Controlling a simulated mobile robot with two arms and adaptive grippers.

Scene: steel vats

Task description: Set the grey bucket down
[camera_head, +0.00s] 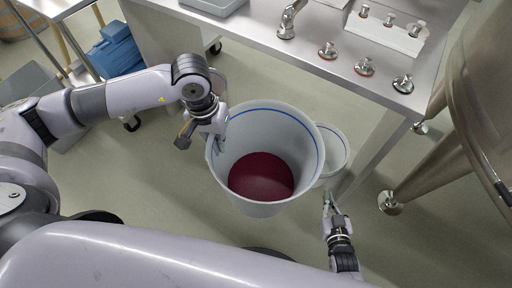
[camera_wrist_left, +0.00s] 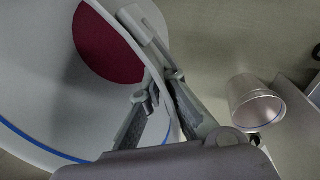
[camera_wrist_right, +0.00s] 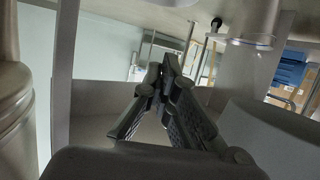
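The grey bucket (camera_head: 268,118) is in the middle of the head view, with a blue line inside its rim and dark red contents (camera_head: 262,178) at the bottom. My left gripper (camera_head: 217,133) is at its left rim. In the left wrist view its fingers (camera_wrist_left: 160,88) are closed on either side of the bucket's wall (camera_wrist_left: 95,115). My right gripper (camera_head: 328,197) is just right of the bucket, low and apart from its rim. In the right wrist view its fingertips (camera_wrist_right: 162,68) meet, with nothing visible between them. The bucket's underside is hidden, so I cannot tell whether it touches the floor.
A smaller pale container (camera_head: 338,150) with a blue line stands close behind the bucket's right side. A steel table (camera_head: 290,58) with fittings runs along the back. A steel vat (camera_head: 480,90) stands at right. Floor (camera_head: 145,165) left of the bucket is clear.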

